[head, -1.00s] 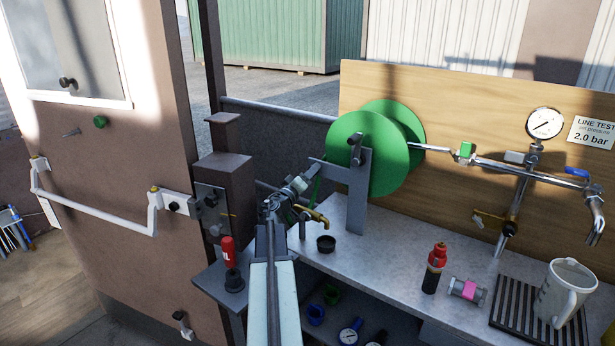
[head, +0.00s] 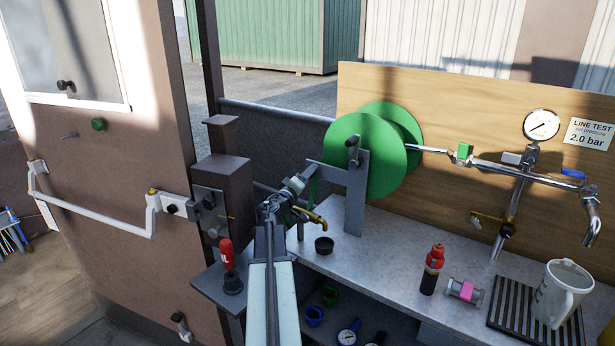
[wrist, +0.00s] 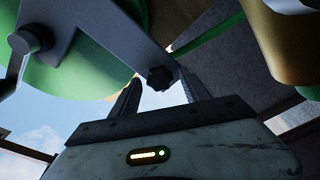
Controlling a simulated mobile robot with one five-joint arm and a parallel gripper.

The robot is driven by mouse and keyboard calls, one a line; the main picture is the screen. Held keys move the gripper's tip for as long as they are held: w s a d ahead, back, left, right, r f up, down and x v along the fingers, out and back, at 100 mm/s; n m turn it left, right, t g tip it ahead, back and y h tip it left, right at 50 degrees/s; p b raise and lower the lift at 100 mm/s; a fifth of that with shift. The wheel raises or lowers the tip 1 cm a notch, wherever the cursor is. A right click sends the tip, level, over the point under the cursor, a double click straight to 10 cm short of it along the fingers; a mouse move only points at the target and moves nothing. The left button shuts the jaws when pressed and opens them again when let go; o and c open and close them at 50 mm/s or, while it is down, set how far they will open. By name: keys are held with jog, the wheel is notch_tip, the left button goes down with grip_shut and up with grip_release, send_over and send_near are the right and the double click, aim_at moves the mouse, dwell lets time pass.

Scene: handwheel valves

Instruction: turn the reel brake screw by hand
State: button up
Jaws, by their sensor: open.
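The reel brake screw, a small black lobed knob (wrist: 161,78), shows in the wrist view on the grey reel bracket (wrist: 105,38). My gripper (wrist: 160,88) is open, with one finger to each side of the knob in the picture. I cannot tell whether either finger touches it. In the head view the green reel (head: 372,150) stands on its grey stand (head: 356,195), and my gripper (head: 304,178) is at the stand's left side. The knob is not distinguishable in the head view.
A brass tap (head: 312,216) is close beside my gripper. A red-handled lever (head: 228,258) is left of my arm. The bench middle is mostly clear.

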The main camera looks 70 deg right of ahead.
jog(key=shift+w+a, duration=0.25)
jog(key=shift+a, duration=0.7)
jog(key=shift+w+a, duration=0.25)
jog(key=shift+a, duration=0.75)
jog(key=shift+w+a, duration=0.25)
jog(key=shift+a, duration=0.7)
jog(key=shift+a, duration=0.1)
